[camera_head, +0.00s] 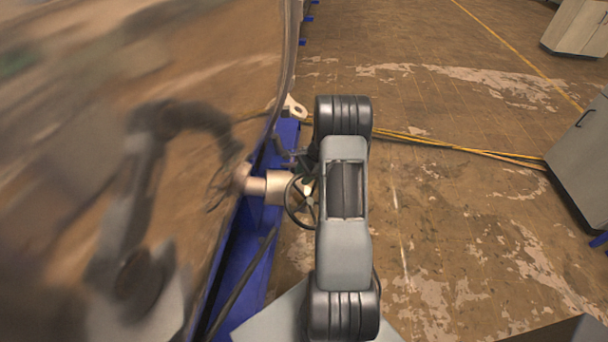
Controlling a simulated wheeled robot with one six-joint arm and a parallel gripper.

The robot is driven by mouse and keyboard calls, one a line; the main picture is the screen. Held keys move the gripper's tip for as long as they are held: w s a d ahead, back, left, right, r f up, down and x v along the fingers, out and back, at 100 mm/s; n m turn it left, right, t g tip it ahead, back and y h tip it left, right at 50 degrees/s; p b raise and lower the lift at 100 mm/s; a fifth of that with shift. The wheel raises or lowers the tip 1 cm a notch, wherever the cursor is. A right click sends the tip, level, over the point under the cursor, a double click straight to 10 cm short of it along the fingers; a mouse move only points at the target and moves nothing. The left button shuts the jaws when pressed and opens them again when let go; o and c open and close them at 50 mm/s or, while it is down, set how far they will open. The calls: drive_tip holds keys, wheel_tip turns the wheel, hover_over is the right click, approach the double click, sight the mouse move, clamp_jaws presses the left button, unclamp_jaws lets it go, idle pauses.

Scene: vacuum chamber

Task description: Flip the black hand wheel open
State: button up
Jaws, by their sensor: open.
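The black hand wheel (290,212) is a thin spoked ring on the end of a pale metal stub (258,187), which sticks out to the right from the side of the shiny chamber. My arm link hides the wheel's right edge. My gripper (296,160) shows only in part, as dark pieces beside the arm just above the wheel. It is open, with nothing seen between its fingers. I cannot tell whether it touches the wheel.
The mirror-like chamber wall (130,120) fills the left and reflects my arm. A blue support frame (240,265) runs below it. Yellow cables (460,149) cross the worn floor. Grey cabinets (585,150) stand at right. Floor between is open.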

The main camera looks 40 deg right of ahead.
drive_tip(key=shift+f, duration=0.1)
clamp_jaws()
idle(0.4)
